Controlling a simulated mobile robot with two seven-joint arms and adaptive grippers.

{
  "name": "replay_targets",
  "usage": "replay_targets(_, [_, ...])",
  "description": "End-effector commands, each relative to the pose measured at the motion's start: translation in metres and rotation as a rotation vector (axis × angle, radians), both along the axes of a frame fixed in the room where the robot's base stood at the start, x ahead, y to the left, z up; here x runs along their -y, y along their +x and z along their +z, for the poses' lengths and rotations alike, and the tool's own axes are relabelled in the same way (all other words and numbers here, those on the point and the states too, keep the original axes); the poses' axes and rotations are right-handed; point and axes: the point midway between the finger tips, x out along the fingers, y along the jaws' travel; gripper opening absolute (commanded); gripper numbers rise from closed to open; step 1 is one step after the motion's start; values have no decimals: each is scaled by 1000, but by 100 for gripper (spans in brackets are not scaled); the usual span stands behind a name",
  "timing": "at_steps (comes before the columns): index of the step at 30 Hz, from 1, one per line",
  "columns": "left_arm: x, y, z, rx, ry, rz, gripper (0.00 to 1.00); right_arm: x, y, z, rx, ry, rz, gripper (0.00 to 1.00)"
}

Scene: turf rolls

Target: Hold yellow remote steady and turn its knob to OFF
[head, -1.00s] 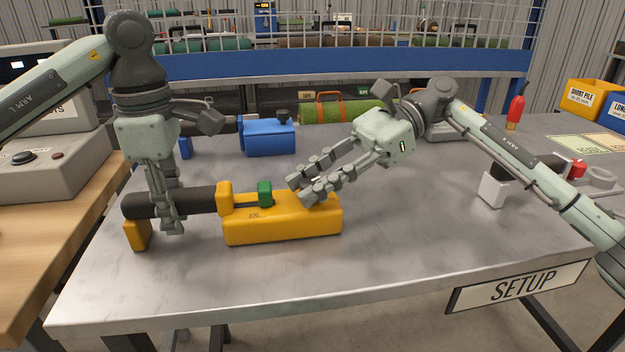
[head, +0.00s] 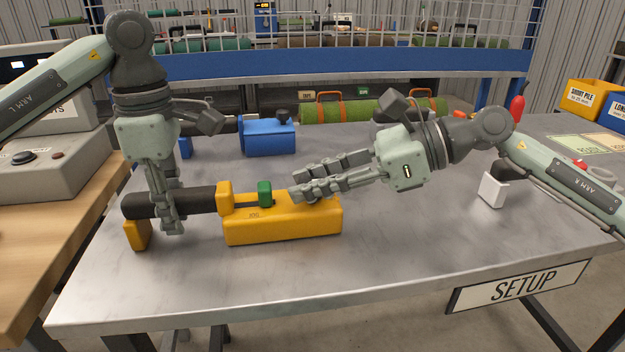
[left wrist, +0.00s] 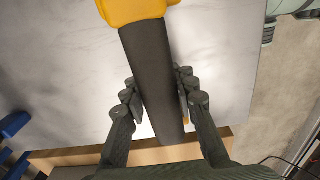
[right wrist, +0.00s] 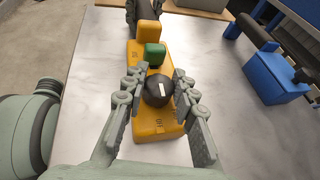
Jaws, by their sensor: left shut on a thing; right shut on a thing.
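The yellow remote (head: 282,228) lies on the metal table, its dark handle pointing left. My left gripper (head: 172,212) comes down from above and is shut around the dark handle (left wrist: 150,70), which also shows between its fingers in the left wrist view. My right gripper (head: 300,188) reaches in from the right, level with the top of the yellow body. In the right wrist view its fingers close on a round black knob (right wrist: 158,92) with a white mark. OFF-like lettering shows on the yellow body just below the knob. A green block (head: 264,193) sits beside the knob.
A blue tool (head: 268,138) of similar shape lies behind on the table. A white block with a dark handle (head: 491,191) stands at the right. A SETUP sign (head: 520,287) hangs on the front edge. The table in front of the yellow remote is clear.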

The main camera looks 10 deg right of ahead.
Motion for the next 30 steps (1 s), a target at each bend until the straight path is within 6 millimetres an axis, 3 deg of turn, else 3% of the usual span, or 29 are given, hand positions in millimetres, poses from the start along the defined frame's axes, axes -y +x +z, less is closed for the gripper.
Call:
replay_targets(11, [0, -1, -2, -3, 1, -3, 0, 0, 0, -2, -3, -1, -3, 0])
replay_targets(12, [0, -1, -2, -3, 1, -3, 0, 0, 0, -2, -4, -1, -2, 32])
replay_targets(16, [0, -1, -2, -3, 1, -3, 0, 0, 0, -1, -3, 0, -2, 48])
replay_targets(26, [0, 0, -2, -3, 1, -2, 0, 2, 0, 0, -1, -1, -4, 49])
replay_targets(30, [0, 0, -1, -3, 1, -2, 0, 15, -3, 5, -2, -3, -6, 49])
